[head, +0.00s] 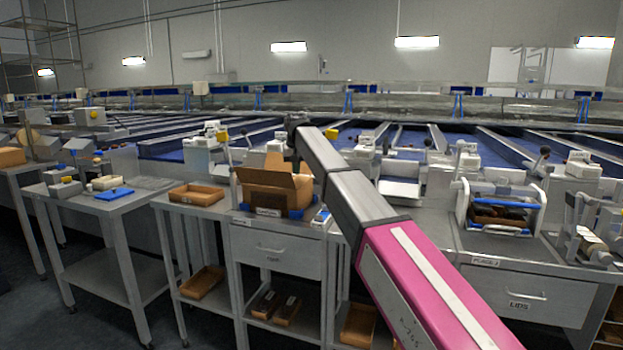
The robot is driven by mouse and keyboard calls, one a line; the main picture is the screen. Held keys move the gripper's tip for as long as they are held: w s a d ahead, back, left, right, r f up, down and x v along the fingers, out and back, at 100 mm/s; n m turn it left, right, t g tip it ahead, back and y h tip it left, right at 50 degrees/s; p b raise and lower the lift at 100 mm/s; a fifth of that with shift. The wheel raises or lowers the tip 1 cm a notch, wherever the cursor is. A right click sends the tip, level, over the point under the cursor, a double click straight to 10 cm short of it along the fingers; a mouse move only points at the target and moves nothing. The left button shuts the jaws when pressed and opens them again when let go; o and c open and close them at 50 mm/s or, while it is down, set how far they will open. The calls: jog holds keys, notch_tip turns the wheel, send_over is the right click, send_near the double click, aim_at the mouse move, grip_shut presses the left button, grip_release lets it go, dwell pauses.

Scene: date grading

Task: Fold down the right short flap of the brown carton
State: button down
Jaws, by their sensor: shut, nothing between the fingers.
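The brown carton (275,200) stands on the grey workbench, left of the picture's middle. Its top is open, and raised cardboard shows at the back (273,161). The right short flap (303,186) stands up at the carton's right end, partly beside my arm. My arm reaches in from the lower right, and its dark wrist is above the carton's right end. My gripper (295,163) points down from it, small and dark, shut and empty, close to the right flap. I cannot tell whether it touches the flap.
A small white and blue item (321,216) lies right of the carton. A shallow brown tray (196,194) is on the stand to the left. A white-framed holder with dark contents (500,212) stands on the right bench. Sorting lanes with blue beds run behind.

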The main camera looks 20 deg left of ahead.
notch_tip(320, 180, up, 9)
jog(key=shift+f, duration=0.15)
dwell(0.5)
